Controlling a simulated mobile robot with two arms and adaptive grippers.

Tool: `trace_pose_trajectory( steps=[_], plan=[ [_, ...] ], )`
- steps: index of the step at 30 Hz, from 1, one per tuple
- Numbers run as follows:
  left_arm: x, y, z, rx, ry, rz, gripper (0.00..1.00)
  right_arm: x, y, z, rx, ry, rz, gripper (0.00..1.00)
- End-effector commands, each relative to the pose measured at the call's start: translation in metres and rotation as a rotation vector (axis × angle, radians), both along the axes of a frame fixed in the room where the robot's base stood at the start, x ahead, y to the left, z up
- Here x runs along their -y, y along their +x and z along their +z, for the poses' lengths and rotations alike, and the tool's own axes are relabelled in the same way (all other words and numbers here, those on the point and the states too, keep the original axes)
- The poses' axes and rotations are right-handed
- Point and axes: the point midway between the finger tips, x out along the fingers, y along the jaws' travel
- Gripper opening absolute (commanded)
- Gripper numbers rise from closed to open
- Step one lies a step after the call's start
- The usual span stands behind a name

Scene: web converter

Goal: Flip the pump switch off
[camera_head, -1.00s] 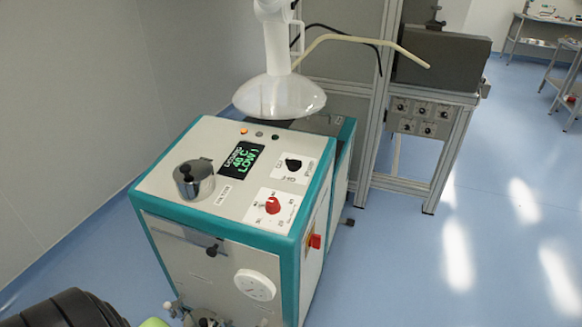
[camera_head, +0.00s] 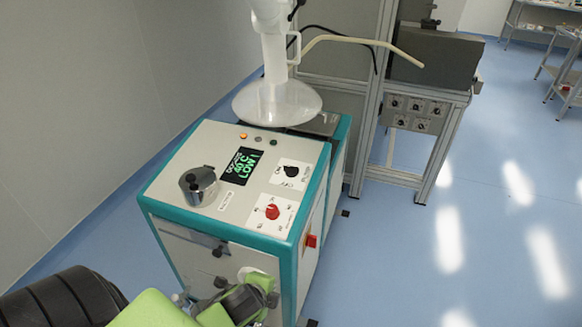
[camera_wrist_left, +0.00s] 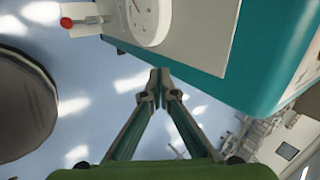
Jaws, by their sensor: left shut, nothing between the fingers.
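The teal-edged machine (camera_head: 170,205) stands in the middle of the head view. Its top panel has a red rotary knob (camera_head: 272,212) and a black rotary knob (camera_head: 291,171), each on a white label plate. A red-orange switch (camera_head: 311,241) sits on its right side face. The labels are too small to tell which control is the pump switch. My left gripper (camera_head: 268,290) is low at the machine's front, below the top panel. In the left wrist view its fingers (camera_wrist_left: 158,76) are shut and empty, close to the machine's teal edge. My right gripper is out of view.
A lit display (camera_head: 242,166) and a metal lidded pot (camera_head: 198,186) share the top panel. A clear funnel-shaped hood (camera_head: 277,103) hangs over its back. In the wrist view, a white dial (camera_wrist_left: 148,18) and red-tipped valve (camera_wrist_left: 67,22) show. Blue floor (camera_head: 390,260) is free at right.

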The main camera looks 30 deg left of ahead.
Motion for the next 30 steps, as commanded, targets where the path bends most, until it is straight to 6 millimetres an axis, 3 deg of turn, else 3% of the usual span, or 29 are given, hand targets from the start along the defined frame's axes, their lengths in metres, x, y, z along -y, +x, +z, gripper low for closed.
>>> trace_pose_trajectory(
  steps=[1,6,21,25,30],
  plan=[
    [0.000,0.005,0.033,0.022,0.033,-0.038,0.00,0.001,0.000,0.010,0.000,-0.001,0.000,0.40],
    [-0.005,0.023,0.115,0.081,0.213,-0.218,0.00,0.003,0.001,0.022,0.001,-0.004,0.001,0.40],
    [-0.062,0.114,0.190,0.105,1.108,-0.909,0.00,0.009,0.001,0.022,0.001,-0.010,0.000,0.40],
    [-0.069,0.126,0.201,0.090,1.258,-1.002,0.00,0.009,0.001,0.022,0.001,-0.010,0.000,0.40],
    [-0.071,0.131,0.205,0.080,1.321,-1.040,0.00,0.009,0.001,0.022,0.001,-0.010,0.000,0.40]
  ],
)
